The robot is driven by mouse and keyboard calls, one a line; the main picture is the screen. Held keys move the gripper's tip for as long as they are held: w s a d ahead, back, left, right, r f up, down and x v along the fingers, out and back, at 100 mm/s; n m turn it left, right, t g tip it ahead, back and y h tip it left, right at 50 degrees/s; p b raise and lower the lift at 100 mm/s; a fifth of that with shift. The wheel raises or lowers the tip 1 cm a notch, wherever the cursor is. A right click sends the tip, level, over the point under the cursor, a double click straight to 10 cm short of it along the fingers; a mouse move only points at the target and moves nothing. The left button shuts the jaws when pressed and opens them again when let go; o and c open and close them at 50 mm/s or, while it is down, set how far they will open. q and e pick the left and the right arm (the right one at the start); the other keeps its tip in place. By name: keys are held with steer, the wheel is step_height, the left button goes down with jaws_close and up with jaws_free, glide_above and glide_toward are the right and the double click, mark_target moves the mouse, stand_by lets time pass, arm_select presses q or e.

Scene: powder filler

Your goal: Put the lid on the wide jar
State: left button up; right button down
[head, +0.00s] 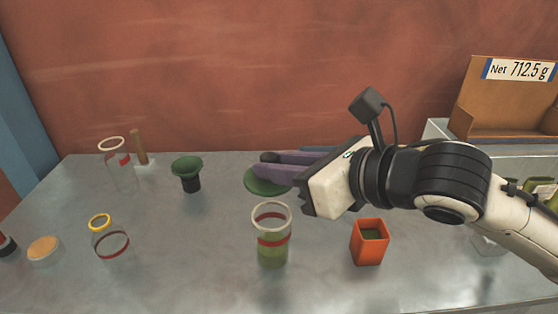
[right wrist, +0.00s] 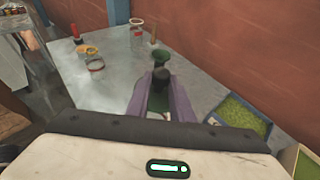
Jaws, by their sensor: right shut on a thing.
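My right gripper (head: 268,172) is shut on a green round lid (head: 262,187) by its dark knob. The lid is held above the table, behind the clear jar and a little left of it. In the right wrist view, the purple fingers pinch the knob (right wrist: 161,75), and the disc is mostly hidden. The clear jar, probably the wide one (head: 272,236), stands upright at front centre, with a white rim, red bands and green powder inside. Its mouth is uncovered. My left gripper is out of view.
An orange cup (head: 369,243) stands right of the jar. Left are a green funnel (head: 187,172), a yellow-rimmed jar (head: 108,240), a white-rimmed jar (head: 120,168) and a tan disc (head: 43,249). A tray of green powder (right wrist: 240,113) lies near the wall. The table's front left-centre is clear.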

steer(key=shift+d, duration=0.1)
steer(key=shift+s+f+b, duration=0.1)
steer(key=shift+f+b, duration=0.65)
steer(key=shift+f, duration=0.5)
steer(key=shift+f+b, duration=1.1)
steer(key=shift+f, duration=1.05)
steer(key=shift+p, duration=0.4)
steer(key=shift+f, duration=0.5)
steer(key=c, duration=1.5)
jaws_free()
steer(key=shift+d+r, duration=0.1)
